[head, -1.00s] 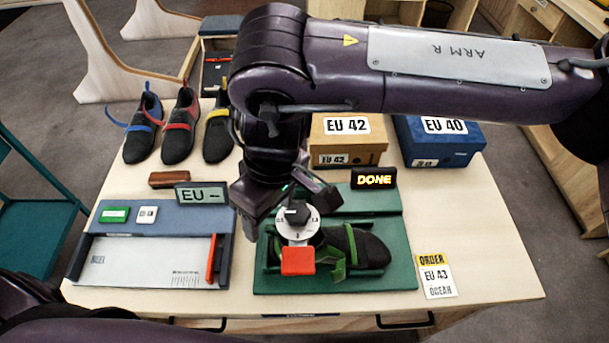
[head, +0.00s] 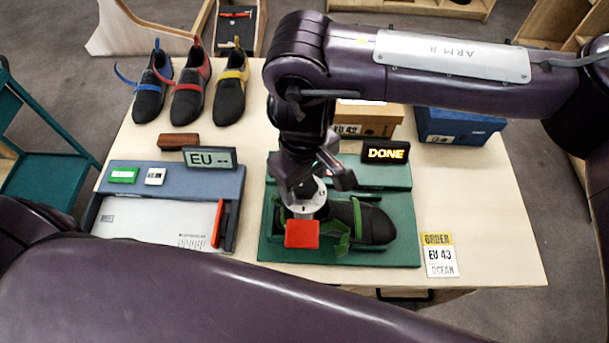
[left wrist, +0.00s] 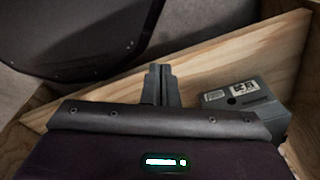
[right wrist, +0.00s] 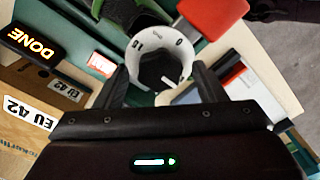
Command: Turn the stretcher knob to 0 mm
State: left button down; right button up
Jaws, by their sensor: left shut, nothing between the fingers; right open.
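The green stretcher (head: 400,245) sits on the table with a dark shoe (head: 375,226) with a green strap on it. Its white dial knob (head: 312,205) is above a red block (head: 301,234). My right gripper (head: 318,182) is right over the knob and partly hides it. In the right wrist view the open fingers of my right gripper (right wrist: 162,84) are on either side of the knob's dark centre (right wrist: 158,72); the white ring shows "15" and "0". I cannot tell whether they touch it. The display (head: 386,152) reads DONE. My left gripper (left wrist: 160,82) is shut and empty, away from the stretcher.
A blue-grey measuring device (head: 160,205) with an "EU --" display stands left of the stretcher. Three shoes (head: 190,90) stand behind it. Shoe boxes (head: 455,125) are at the back right. An order card (head: 438,256) reads EU 43 OCEAN. My left arm crosses the front of the head view.

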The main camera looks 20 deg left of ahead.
jog(key=shift+f, duration=0.1)
jog(key=shift+c, duration=0.2)
jog(key=c, duration=0.9)
pick_arm(q)
jog(key=shift+s, duration=0.5)
jog(key=shift+f, duration=0.1)
pick_arm(e)
jog(key=shift+n, duration=0.3)
